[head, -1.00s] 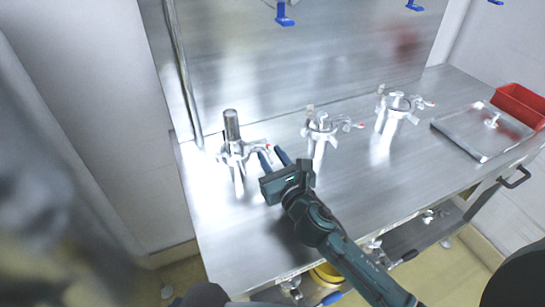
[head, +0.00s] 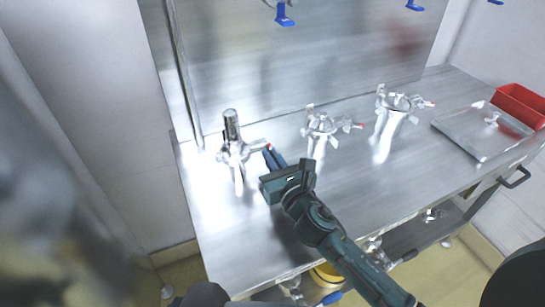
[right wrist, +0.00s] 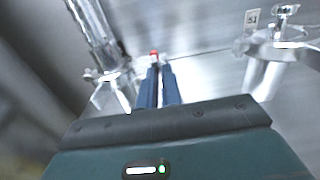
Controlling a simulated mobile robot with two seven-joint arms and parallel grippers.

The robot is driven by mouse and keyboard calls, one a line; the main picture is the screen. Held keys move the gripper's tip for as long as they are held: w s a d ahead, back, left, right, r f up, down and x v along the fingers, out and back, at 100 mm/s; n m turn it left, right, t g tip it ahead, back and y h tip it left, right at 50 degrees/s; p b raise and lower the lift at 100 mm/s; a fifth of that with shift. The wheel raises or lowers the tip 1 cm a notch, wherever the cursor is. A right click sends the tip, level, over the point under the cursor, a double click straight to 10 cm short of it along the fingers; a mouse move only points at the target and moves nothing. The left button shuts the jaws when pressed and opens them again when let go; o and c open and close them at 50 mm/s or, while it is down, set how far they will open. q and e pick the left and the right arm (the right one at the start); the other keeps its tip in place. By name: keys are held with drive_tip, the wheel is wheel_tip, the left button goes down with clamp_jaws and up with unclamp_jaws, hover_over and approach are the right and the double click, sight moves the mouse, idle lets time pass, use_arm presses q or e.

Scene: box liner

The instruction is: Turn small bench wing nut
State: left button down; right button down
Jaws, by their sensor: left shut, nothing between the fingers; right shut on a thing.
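The leftmost silver clamp fitting (head: 236,153) stands on the steel bench with an upright post. A small wing nut with a red tip (head: 269,147) sticks out from its right side. My right gripper (head: 274,156) is at this red-tipped end, its blue fingers close together and shut on it. In the right wrist view the red tip (right wrist: 154,54) shows just beyond the fingertips (right wrist: 160,70), and the fingers hide the gripped part. My left gripper cannot be made out; only a blurred grey shape fills the left edge of the head view.
Two more silver clamp fittings (head: 321,126) (head: 398,103) stand to the right along the bench (head: 350,185). A metal tray lid (head: 470,133) and a red bin (head: 520,104) are at the far right. A steel back panel (head: 300,60) rises behind. The bench front is mostly clear.

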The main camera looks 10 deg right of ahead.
drive_tip(key=m, duration=0.6)
drive_tip(key=shift+m, duration=0.3)
drive_tip(key=m, duration=0.3)
drive_tip(key=shift+m, duration=0.4)
drive_tip(key=m+p, duration=0.1)
drive_tip(key=m, duration=0.3)
use_arm(q)
drive_tip(key=shift+s+a+r, duration=0.15)
drive_tip(key=shift+a, duration=0.15)
use_arm(e)
drive_tip(key=shift+m, duration=1.6)
drive_tip(key=c, duration=1.6)
unclamp_jaws()
